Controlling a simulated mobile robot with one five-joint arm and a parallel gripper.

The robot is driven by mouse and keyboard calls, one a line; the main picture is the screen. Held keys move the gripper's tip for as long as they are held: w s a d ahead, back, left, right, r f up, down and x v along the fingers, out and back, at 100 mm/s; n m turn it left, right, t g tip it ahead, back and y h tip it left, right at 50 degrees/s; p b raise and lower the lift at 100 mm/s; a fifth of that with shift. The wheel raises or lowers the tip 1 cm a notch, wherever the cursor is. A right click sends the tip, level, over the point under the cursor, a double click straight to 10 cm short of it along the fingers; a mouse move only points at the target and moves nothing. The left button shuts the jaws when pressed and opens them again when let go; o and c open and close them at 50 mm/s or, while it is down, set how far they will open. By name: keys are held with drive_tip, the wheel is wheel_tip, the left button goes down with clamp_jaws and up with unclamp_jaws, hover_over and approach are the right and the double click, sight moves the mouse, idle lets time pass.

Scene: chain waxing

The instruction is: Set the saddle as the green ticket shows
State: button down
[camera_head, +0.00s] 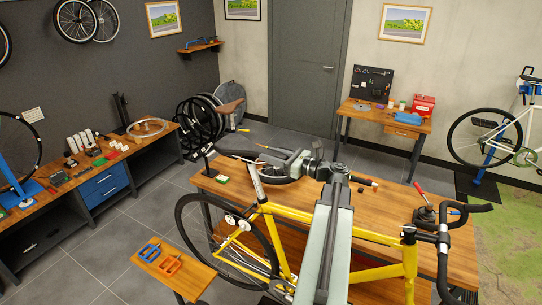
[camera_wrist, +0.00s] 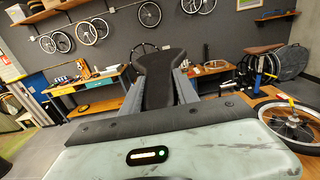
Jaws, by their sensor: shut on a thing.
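The black saddle (camera_wrist: 158,66) lies straight ahead in the wrist view, its narrow nose between my fingers and its wide tail farther off. In the head view the dark saddle (camera_head: 238,154) shows partly above the silver seatpost (camera_head: 256,184) of the yellow bicycle (camera_head: 335,228). My gripper (camera_head: 285,162) is shut on the saddle's nose from the handlebar side. The saddle's underside and clamp are hidden. A small green ticket (camera_head: 222,179) lies on the wooden bench left of the seatpost; its markings are too small to read.
A loose wheel (camera_wrist: 294,122) lies on the bench close to the right of my gripper. The bicycle's black handlebar (camera_head: 446,240) stands at the right front. A small wooden table (camera_head: 178,268) with blue and orange items is at the left front. Grey floor lies open beyond.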

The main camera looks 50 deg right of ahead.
wheel_tip(320, 180, down, 8)
drive_tip(key=s+b, duration=0.2)
drive_tip(key=b, duration=0.5)
drive_tip(key=shift+s+d+b, duration=0.2)
drive_tip(key=shift+d+b, duration=0.1)
drive_tip(key=shift+b, duration=0.1)
drive_tip(key=c, duration=0.9)
unclamp_jaws()
drive_tip(key=v, duration=0.7)
drive_tip(key=shift+s+d, duration=0.1)
drive_tip(key=shift+s, duration=0.3)
